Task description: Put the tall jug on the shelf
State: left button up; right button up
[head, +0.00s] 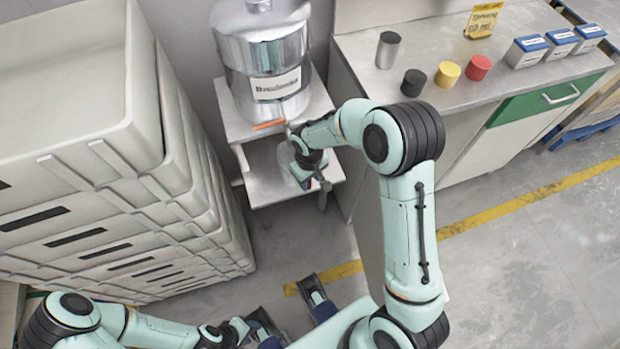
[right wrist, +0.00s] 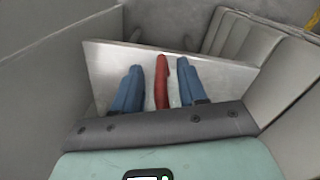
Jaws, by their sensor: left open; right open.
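The jug (head: 286,160) seems to be the pale, see-through object on the lower shelf (head: 262,188) of the small stand. It is mostly hidden behind my right gripper (head: 314,185). In the right wrist view a red upright piece (right wrist: 161,85), probably its handle, lies between the two blue fingers of my right gripper (right wrist: 158,70). The fingers are open with a gap on each side of the red piece. The shelf board (right wrist: 215,75) shows beyond them. My left gripper (head: 290,312) is open and empty, low over the floor at the bottom centre.
A large metal canister (head: 262,55) with an orange lever (head: 268,125) stands on the stand's top. Stacked grey crates (head: 80,200) rise close on the left. The counter (head: 440,62) at right holds a cylinder (head: 388,50), coloured lids and boxes.

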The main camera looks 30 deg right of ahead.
notch_tip(320, 180, up, 12)
jog(key=shift+a+f+p, duration=0.15)
jog(key=shift+f+p, duration=0.1)
jog(key=shift+p, duration=0.5)
jog(key=shift+f, duration=0.1)
